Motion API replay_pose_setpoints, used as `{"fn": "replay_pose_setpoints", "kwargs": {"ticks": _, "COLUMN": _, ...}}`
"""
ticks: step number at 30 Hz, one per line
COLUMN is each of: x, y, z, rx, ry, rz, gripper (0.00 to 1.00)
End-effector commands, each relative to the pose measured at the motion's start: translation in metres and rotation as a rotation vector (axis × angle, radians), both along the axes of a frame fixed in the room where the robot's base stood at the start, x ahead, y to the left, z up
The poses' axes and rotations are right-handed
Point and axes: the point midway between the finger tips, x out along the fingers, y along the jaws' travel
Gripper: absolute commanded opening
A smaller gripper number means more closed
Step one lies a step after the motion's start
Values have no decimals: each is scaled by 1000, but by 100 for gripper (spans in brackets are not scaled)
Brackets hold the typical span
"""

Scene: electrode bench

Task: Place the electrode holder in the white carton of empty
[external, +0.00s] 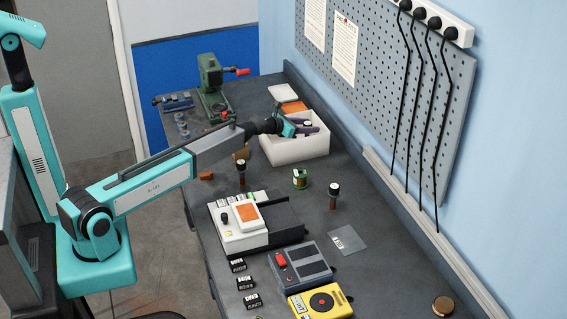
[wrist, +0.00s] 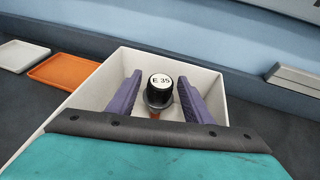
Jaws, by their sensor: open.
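The white carton (external: 296,152) stands on the far part of the bench against the wall side; its walls also show in the wrist view (wrist: 208,77). My gripper (external: 304,127) reaches into its open top. In the wrist view, my gripper's purple fingers (wrist: 158,97) are spread apart. An electrode holder (wrist: 160,91) with a black cap labelled "E 35" is between them inside the carton, with a gap visible on each side. It looks upright; its lower part is mostly hidden. In the external view its black cap (external: 308,125) shows only faintly.
Two similar black-capped holders stand on the bench, one at left (external: 241,167) and one at right (external: 333,192). A green spool (external: 300,179) is near the carton. Orange (external: 293,107) and white trays lie behind it. A green vise (external: 211,75) stands further back.

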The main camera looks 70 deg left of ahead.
Motion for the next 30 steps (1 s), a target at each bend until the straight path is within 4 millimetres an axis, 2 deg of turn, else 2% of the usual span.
{"fn": "replay_pose_setpoints", "kwargs": {"ticks": 5, "x": 0, "y": 0, "z": 4, "rx": 0, "ry": 0, "rz": 0, "gripper": 46}}
{"fn": "replay_pose_setpoints", "kwargs": {"ticks": 11, "x": -10, "y": -2, "z": 6, "rx": 0, "ry": 0, "rz": 0, "gripper": 46}}
{"fn": "replay_pose_setpoints", "kwargs": {"ticks": 30, "x": -66, "y": -15, "z": 26, "rx": 0, "ry": -1, "rz": 0, "gripper": 46}}
